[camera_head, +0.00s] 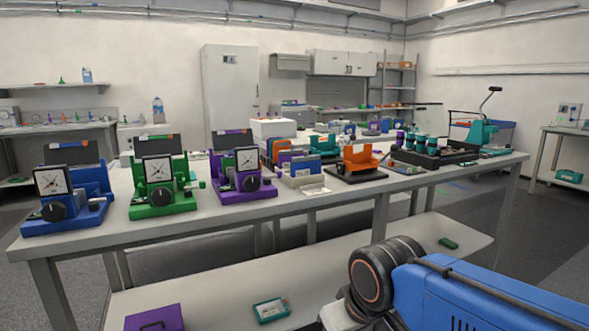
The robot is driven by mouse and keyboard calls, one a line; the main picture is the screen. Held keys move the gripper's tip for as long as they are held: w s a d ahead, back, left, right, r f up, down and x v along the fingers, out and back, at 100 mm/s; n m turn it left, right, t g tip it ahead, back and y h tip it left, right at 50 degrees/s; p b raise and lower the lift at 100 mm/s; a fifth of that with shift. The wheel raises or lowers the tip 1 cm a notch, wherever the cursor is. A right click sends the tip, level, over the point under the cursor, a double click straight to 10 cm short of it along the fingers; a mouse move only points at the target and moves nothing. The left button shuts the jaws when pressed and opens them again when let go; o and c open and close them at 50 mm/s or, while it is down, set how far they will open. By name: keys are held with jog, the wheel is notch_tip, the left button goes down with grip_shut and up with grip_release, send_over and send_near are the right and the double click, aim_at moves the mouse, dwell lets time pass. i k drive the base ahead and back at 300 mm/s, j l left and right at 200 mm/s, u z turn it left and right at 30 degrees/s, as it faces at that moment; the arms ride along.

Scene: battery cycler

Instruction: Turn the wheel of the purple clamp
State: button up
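The purple clamp (226,166) stands on the long workbench, the rightmost of three similar clamps near its front edge. It has an upright purple back and a purple base. A square white dial with a black frame (248,160) faces forward. Its round black wheel (251,183) sits low on the front, just below the dial. My gripper is not in view. Part of my arm shows at the lower right, in front of the bench and well apart from the clamp.
A green clamp (160,170) and a blue clamp (90,183) stand to the left. A battery holder (303,181) and an orange device (360,158) stand to the right. The bench (150,231) has a lower shelf with a purple case (154,319) and a teal box (271,310).

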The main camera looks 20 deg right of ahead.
aim_at(252, 183)
jog(key=i+l, duration=0.2)
jog(key=i, duration=0.15)
jog(key=j+z, duration=0.25)
jog(key=j, duration=0.4)
jog(key=j+z, duration=0.25)
jog(key=j, duration=0.4)
